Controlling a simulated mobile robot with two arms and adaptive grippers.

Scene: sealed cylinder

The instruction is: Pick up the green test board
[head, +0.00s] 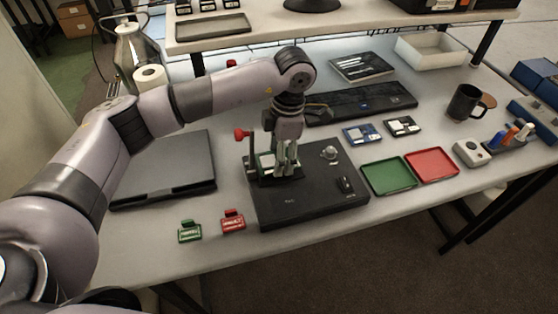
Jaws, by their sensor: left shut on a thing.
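The green test board (266,161) shows as a small green and pale piece at the black test fixture (305,205), partly hidden by my gripper. My left gripper (286,170) points down over the fixture, right beside the board, with its fingers shut on the board. The contact between fingers and board is too small to see clearly. A red-knobbed lever (240,133) stands upright at the fixture's left. I cannot tell whether the board still touches its seat. My right gripper is out of view.
A green tray (388,190) and a red tray (432,178) lie right of the fixture. A green tag (190,231) and a red tag (232,220) lie at front left. A closed laptop (170,170) is left; a keyboard (365,102) lies behind.

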